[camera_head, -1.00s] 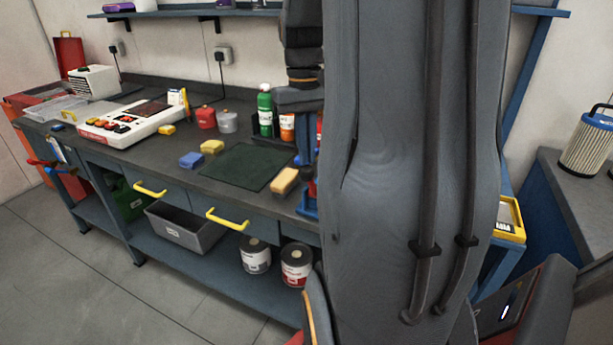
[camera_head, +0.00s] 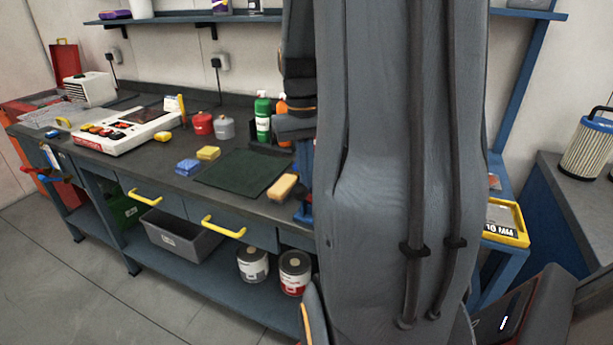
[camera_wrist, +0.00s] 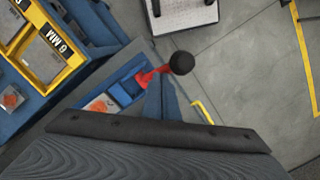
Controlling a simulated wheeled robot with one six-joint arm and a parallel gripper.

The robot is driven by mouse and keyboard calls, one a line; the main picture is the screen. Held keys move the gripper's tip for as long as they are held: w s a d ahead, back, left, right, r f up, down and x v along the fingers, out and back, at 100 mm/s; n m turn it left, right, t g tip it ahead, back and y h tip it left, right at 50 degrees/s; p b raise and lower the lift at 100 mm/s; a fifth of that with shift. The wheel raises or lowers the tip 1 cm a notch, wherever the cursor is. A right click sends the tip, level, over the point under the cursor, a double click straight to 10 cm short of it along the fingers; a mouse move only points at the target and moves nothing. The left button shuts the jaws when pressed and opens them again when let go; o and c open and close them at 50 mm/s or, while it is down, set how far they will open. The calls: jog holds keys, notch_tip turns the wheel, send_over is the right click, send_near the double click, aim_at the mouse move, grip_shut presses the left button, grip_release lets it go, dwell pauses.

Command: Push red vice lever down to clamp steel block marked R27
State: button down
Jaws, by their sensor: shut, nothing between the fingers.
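The vice lever shows in the wrist view as a red rod (camera_wrist: 150,76) with a black ball knob (camera_wrist: 181,63) at its end. It joins the blue vice (camera_wrist: 126,92) at the bench edge. A pale piece with a reddish patch (camera_wrist: 100,104) lies beside the vice; I cannot read R27 or tell whether it is the steel block. My gripper (camera_wrist: 160,130) is shut and empty, a dark bar at the bottom of the wrist view, with the knob beyond it. I cannot tell whether it touches the lever. In the head view my arm hides most of the vice (camera_head: 304,208).
A yellow-framed case (camera_head: 505,222) stands right of my arm. A green mat (camera_head: 240,174), a tan sponge-like block (camera_head: 282,187) and a green bottle (camera_head: 263,118) are on the bench left of it. Yellow drawer handles (camera_head: 224,228) stick out in front.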

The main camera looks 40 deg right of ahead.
jog(key=shift+r, duration=0.1)
jog(key=shift+r, duration=0.1)
jog(key=shift+w+d+r+p, duration=0.15)
jog(key=shift+w+p, duration=0.2)
jog(key=shift+w, duration=0.1)
jog(key=shift+w+d+r+p, duration=0.2)
jog(key=shift+w+p, duration=0.1)
jog(key=shift+w, duration=0.2)
jog(key=shift+w+d+r+p, duration=0.1)
jog(key=shift+w+d+p, duration=0.05)
jog(key=shift+w+p, duration=0.25)
notch_tip(320, 180, up, 8)
jog(key=b, duration=0.1)
jog(key=shift+w+d+f+b, duration=0.15)
jog(key=shift+w+b, duration=0.2)
jog(key=shift+b, duration=0.05)
